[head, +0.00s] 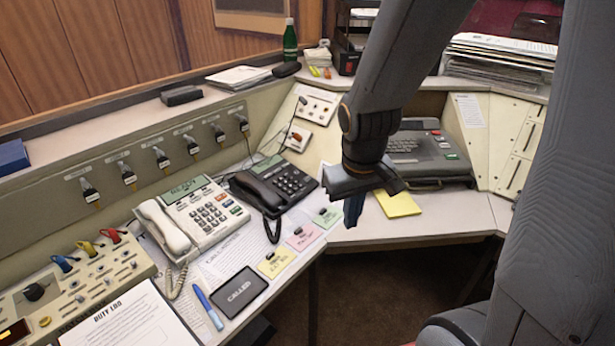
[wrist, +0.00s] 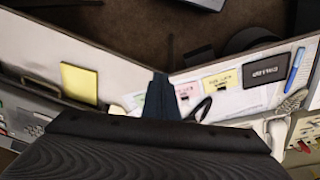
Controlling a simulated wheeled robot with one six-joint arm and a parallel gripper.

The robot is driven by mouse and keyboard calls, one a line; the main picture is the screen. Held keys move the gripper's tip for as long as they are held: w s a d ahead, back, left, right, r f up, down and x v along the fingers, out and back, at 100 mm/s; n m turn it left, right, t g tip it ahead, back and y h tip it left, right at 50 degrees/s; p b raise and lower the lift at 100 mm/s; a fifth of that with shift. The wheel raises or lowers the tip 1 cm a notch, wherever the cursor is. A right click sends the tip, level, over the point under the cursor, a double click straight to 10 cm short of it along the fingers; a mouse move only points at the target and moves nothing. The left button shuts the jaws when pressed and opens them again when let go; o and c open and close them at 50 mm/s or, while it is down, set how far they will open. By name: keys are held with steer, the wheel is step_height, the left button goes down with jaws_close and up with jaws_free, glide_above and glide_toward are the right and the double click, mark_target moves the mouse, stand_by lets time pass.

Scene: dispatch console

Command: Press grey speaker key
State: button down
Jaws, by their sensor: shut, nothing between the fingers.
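A cream desk phone (head: 208,212) with a lit display, a white handset and rows of keys stands on the left desk. A black desk phone (head: 280,186) stands just right of it, with its handset on its left side. Both keypads show in the head view, but the key labels are too small to read, so I cannot tell which one is the grey speaker key. My gripper (head: 353,211) is shut and empty, pointing down in the air right of the black phone and apart from it. In the wrist view, my gripper's dark fingers (wrist: 159,95) are together.
Coloured cards (head: 303,237), a black "CALLED" plate (head: 239,292) and a blue pen (head: 208,308) lie along the front edge. A yellow pad (head: 398,203) lies before a grey machine (head: 424,155) on the right desk. Plugs on cords line the back panel (head: 150,160).

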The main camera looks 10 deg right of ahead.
steer(key=w+d+n+t+p, duration=0.25)
steer(key=w+n+t, duration=0.2)
steer(key=w, duration=1.15)
steer(key=r+n+t+y+p, duration=0.2)
steer(key=n+t+y+p, duration=0.2)
steer(key=n, duration=0.2)
glide_above(307, 178)
steer(key=s+d, duration=0.2)
steer(key=s, duration=0.1)
steer(key=shift+f, duration=0.2)
steer(key=shift+f+b, duration=0.1)
steer(key=shift+b, duration=0.2)
steer(key=f+b, duration=0.4)
steer(key=f, duration=0.1)
steer(key=w+a+f+b, duration=0.1)
steer(key=f+b, duration=0.1)
steer(key=f, duration=0.1)
steer(key=shift+w+f+b, duration=0.1)
steer(key=shift+f+b, duration=0.15)
steer(key=shift+b, duration=0.1)
steer(key=shift+f, duration=0.15)
steer(key=shift+f+b, duration=0.3)
